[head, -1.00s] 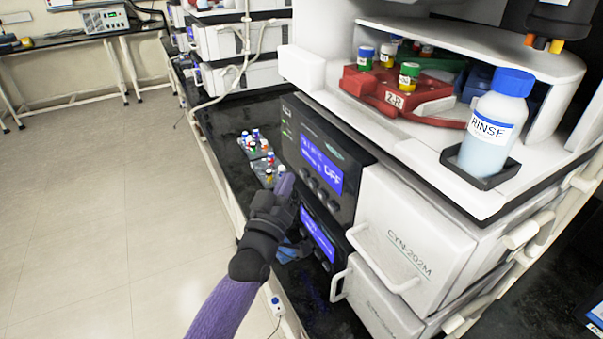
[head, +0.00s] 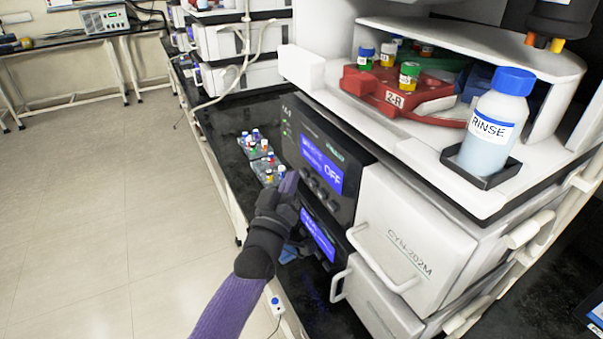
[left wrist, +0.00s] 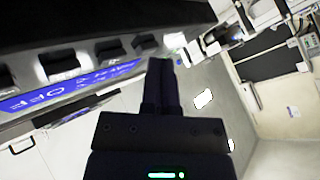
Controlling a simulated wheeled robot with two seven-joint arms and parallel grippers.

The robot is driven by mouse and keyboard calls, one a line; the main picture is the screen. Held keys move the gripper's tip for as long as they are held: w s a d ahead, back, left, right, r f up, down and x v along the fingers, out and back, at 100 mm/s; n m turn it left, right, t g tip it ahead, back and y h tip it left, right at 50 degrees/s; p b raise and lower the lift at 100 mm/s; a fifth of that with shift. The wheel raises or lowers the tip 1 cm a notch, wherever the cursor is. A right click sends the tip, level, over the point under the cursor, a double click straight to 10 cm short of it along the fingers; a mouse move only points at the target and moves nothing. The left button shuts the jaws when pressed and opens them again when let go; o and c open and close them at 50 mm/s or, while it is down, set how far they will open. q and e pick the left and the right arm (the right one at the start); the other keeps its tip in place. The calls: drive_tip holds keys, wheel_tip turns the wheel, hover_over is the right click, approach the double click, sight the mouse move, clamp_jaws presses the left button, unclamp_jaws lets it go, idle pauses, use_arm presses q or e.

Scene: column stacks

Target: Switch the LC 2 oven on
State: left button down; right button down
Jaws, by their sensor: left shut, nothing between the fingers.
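A dark control panel (head: 315,150) with a blue screen reading OFF (head: 332,177) fronts the upper white unit marked CYN-202M (head: 415,250). Several dark buttons (head: 322,196) sit in a row below the screen. I cannot read an LC 2 label. My left gripper (head: 289,182) is shut and empty, just left of the button row. In the left wrist view its fingertips (left wrist: 160,65) are close to the end button (left wrist: 145,42); I cannot tell whether they touch. The OFF screen (left wrist: 45,97) also shows there. My right gripper is not in view.
A second panel with a blue screen (head: 318,232) sits below. A rack of small vials (head: 256,147) stands on the black bench behind my gripper. A door handle (head: 375,258) juts out. A rinse bottle (head: 490,125) and a red vial tray (head: 395,90) are above.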

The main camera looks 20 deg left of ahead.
use_arm(q)
drive_tip(key=shift+w+d, duration=0.1)
drive_tip(key=shift+w+d, duration=0.15)
drive_tip(key=shift+w, duration=0.05)
drive_tip(key=shift+s, duration=0.1)
idle(0.5)
drive_tip(key=shift+s+a+p, duration=0.3)
drive_tip(key=shift+s+a, duration=0.25)
drive_tip(key=s+a+p, duration=0.1)
drive_tip(key=s, duration=0.1)
drive_tip(key=s+a+p, duration=0.1)
drive_tip(key=a, duration=0.1)
drive_tip(key=shift+s+a, duration=0.15)
drive_tip(key=shift+s, duration=0.2)
